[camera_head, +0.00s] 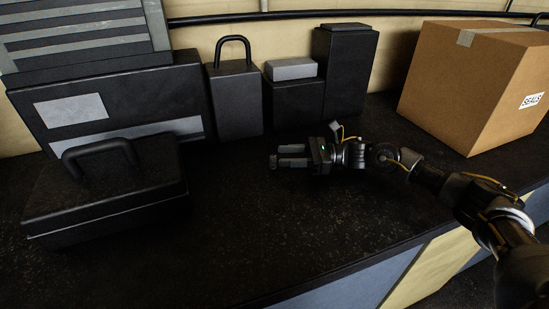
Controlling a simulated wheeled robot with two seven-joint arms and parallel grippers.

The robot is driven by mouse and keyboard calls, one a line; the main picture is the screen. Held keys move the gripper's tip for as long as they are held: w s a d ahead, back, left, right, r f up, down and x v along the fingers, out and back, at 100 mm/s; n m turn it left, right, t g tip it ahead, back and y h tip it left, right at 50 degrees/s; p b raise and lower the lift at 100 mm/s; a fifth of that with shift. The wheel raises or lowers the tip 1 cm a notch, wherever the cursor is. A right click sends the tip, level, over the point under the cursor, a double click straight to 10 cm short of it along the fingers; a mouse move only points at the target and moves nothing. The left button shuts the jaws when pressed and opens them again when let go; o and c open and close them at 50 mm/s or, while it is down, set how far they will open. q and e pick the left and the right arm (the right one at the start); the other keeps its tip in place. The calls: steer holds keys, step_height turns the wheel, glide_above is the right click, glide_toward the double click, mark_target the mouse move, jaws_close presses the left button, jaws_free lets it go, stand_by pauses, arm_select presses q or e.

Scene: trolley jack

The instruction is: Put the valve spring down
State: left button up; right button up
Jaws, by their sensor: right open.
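My right gripper (279,155) reaches in from the right, low over the dark worktop (250,220). Its two fingers point left and stand apart, with a gap between them. I cannot make out a valve spring in the gap or on the dark surface around it. A small dark shape at the fingertips is too dim to tell from the fingers. My left gripper is not in view.
A black case with a handle (110,205) stands at left. Behind are a dark block with a loop (235,100), a low dark box (293,102) and a taller one (342,75). A cardboard box (460,85) stands at right. The front worktop is clear.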

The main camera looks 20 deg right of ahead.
mark_target(273, 162)
steer(key=shift+w+a, duration=0.25)
steer(key=shift+a, duration=0.6)
steer(key=p+x, duration=0.2)
steer(key=x, duration=0.1)
steer(key=shift+w+a+r, duration=0.1)
steer(key=shift+a, duration=0.2)
steer(key=shift+w+a, duration=0.15)
steer(key=shift+a, duration=0.3)
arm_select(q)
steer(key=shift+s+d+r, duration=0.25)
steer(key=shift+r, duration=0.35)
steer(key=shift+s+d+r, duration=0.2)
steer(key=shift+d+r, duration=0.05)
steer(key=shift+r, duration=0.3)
arm_select(e)
steer(key=shift+d, duration=0.1)
jaws_close()
